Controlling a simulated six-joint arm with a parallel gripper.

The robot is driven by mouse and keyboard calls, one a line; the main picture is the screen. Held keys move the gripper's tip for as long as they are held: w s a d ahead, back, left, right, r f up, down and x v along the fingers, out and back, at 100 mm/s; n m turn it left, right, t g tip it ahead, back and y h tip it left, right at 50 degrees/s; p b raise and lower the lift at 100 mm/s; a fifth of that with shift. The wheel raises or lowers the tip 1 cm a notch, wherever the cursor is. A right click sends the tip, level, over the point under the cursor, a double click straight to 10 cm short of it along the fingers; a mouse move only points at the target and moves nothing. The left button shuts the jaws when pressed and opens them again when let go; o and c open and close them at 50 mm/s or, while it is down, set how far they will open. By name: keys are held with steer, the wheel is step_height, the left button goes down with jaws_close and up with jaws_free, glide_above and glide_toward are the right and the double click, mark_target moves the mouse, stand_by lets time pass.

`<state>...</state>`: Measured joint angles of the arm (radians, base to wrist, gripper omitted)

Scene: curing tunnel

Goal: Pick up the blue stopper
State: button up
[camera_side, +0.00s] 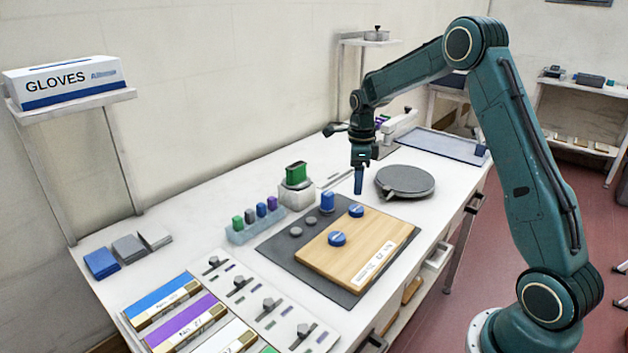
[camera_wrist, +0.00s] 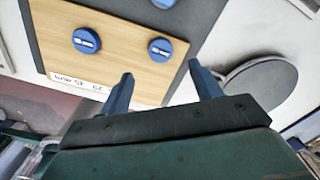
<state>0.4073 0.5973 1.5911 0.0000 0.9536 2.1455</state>
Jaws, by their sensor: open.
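Two round blue stoppers with white marks lie on a wooden board: a nearer one (camera_side: 337,239) and a farther one (camera_side: 356,210). Both also show in the wrist view, one at left (camera_wrist: 87,40) and one nearer the fingers (camera_wrist: 160,49). A taller blue cylinder (camera_side: 327,201) stands on the dark mat behind the board. A small blue piece (camera_side: 261,209) sits in a rack. I cannot tell which blue piece is meant. My gripper (camera_side: 358,188) is open and empty, pointing down, above and apart from the farther round stopper; its fingers (camera_wrist: 161,76) spread below that stopper in the wrist view.
The wooden board (camera_side: 320,257) lies on a dark mat (camera_side: 283,249). A round grey plate (camera_side: 405,180) is right of my gripper. A white block with a green top (camera_side: 296,188) stands behind the mat. Sliders and coloured boxes fill the near left of the table.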

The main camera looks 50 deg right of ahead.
mark_target(355, 208)
steer(key=shift+f, duration=1.65)
steer(key=shift+f, duration=0.1)
steer(key=shift+w+f, duration=0.1)
steer(key=shift+f, duration=2.35)
steer(key=shift+c, duration=0.2)
steer(key=c, duration=1)
